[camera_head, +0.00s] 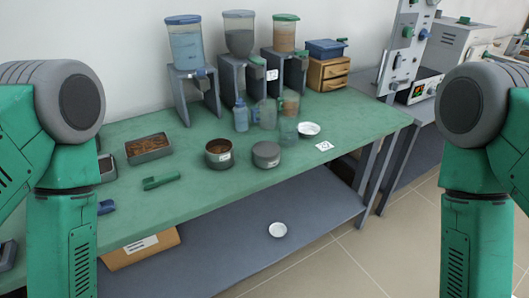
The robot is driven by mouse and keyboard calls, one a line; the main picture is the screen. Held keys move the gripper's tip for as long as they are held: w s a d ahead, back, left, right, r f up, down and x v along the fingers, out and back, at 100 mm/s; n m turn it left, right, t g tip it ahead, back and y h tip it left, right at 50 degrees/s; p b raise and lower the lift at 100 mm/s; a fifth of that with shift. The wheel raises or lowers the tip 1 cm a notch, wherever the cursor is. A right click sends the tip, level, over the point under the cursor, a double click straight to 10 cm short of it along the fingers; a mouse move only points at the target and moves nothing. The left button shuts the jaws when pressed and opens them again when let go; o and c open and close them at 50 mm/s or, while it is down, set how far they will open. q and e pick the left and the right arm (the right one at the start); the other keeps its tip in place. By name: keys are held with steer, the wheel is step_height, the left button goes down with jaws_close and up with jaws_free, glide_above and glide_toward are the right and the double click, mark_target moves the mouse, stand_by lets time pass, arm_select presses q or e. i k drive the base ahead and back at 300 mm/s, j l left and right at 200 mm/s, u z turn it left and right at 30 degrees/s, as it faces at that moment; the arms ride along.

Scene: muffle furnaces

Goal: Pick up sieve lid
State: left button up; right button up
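A round dark-grey sieve (218,159) stands on the green table, open at the top with brown material inside and a white label on its side. Just right of it is a low round grey piece (266,154) with a flat closed top and a small white label. It looks like the sieve lid, but I cannot tell whether it is a lid alone or a lid on another sieve part. The two stand close together. My two green arms show at the left and right edges, hanging downward. Neither gripper is in view.
The green table (220,200) is clear in front of the sieve. A tray of brown material (148,148) and a green tool (161,181) lie left. Bottles and cups (265,112), a white dish (308,129) and three dispensers (240,45) stand behind. A lower shelf (250,240) holds another dish.

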mark_target(263, 150)
steer(key=i+l+u, duration=0.1)
steer(key=l, duration=0.25)
steer(key=i+l+u, duration=0.1)
steer(key=l, duration=0.25)
steer(key=i+l+u, duration=0.1)
steer(key=l, duration=0.3)
steer(key=i+l, duration=0.2)
steer(key=l, duration=0.15)
steer(key=u, duration=0.05)
